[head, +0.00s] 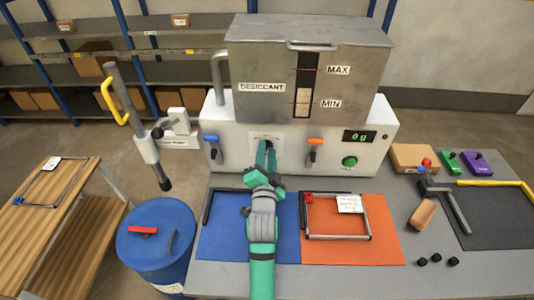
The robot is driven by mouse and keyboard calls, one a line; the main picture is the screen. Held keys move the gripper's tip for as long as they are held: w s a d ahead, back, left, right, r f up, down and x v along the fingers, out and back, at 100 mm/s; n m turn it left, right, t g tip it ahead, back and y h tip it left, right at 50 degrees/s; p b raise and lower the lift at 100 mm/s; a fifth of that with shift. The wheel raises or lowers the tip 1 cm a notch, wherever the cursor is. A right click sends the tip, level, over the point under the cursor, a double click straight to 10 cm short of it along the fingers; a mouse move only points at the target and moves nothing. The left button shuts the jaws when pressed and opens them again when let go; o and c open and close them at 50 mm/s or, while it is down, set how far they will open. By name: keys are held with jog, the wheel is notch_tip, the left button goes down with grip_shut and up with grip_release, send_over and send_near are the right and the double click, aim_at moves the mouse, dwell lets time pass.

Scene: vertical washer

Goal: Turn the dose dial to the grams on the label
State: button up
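The white dosing machine (230,160) stands at the back of the table with a metal desiccant hopper (262,75) on top. My gripper (266,148) reaches its front panel at a pale dial plate (267,134). The two green fingertips straddle a small dark knob, mostly hidden by them; I cannot tell whether they grip it. The dial's marks are too small to read. The display (359,136) reads 0 g. A white label (349,204) with handwriting lies on the frame over the orange mat; its text is not readable.
A blue lever (211,138) and an orange lever (315,141) flank the dial. A green button (349,161) sits under the display. A blue mat (225,240) and orange mat (335,252) lie in front. A blue drum (155,262) stands left.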

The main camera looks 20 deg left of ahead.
grip_shut()
jog(key=shift+n, duration=0.3)
jog(key=n, duration=1.9)
jog(key=shift+s+a, duration=0.1)
jog(key=shift+a, duration=0.2)
jog(key=shift+n, duration=0.3)
jog(key=shift+f, duration=0.1)
